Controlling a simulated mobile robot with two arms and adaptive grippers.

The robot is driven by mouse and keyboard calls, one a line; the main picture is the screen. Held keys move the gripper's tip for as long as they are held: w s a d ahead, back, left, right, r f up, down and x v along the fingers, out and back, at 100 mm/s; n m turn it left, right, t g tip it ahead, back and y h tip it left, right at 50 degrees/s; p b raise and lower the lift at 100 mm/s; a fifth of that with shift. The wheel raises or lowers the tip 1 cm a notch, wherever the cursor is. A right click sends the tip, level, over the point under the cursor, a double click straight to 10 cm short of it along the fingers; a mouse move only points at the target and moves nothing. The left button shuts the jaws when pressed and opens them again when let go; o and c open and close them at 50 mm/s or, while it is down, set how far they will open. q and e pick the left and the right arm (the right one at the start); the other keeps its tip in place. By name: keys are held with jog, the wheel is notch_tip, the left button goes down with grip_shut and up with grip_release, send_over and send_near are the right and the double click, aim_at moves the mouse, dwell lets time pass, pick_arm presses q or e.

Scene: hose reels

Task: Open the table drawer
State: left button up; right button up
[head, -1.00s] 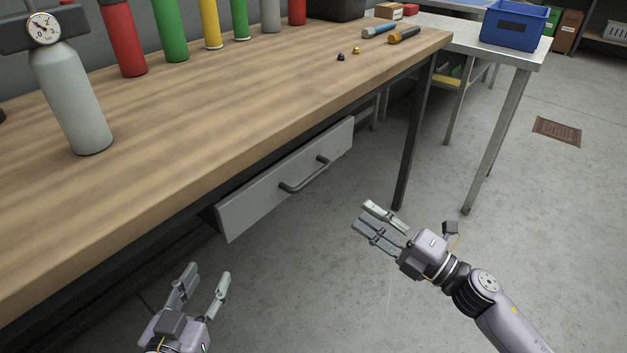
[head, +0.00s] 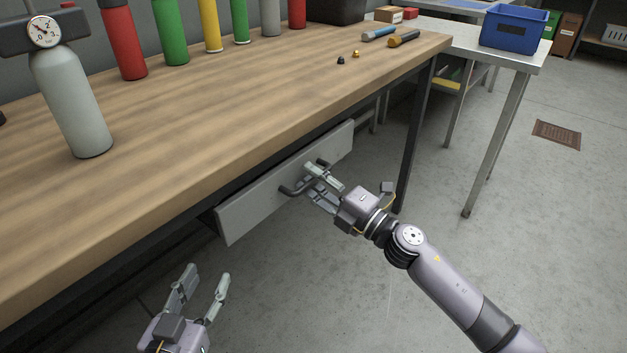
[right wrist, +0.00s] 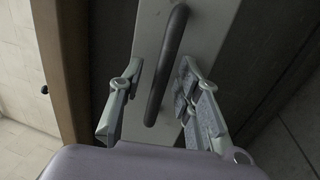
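The grey table drawer (head: 250,207) sits under the wooden tabletop of the workbench (head: 200,115). Its dark bar handle (head: 291,191) is partly hidden by my right gripper (head: 313,182), which is at the drawer front. In the right wrist view the handle (right wrist: 166,65) runs between the two open fingers of the right gripper (right wrist: 158,95), with gaps visible on both sides. The drawer front (right wrist: 208,25) lies just beyond the fingertips. My left gripper (head: 207,279) is open and empty, low in front of the bench, away from the drawer.
A grey bottle with a gauge (head: 72,105) and several coloured cylinders stand on the bench. A dark table leg (head: 411,140) stands right of the drawer. A metal side table with a blue bin (head: 513,27) is at the right. The floor (head: 540,230) before the drawer is clear.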

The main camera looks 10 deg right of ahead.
grip_shut()
dwell(0.3)
dwell(0.6)
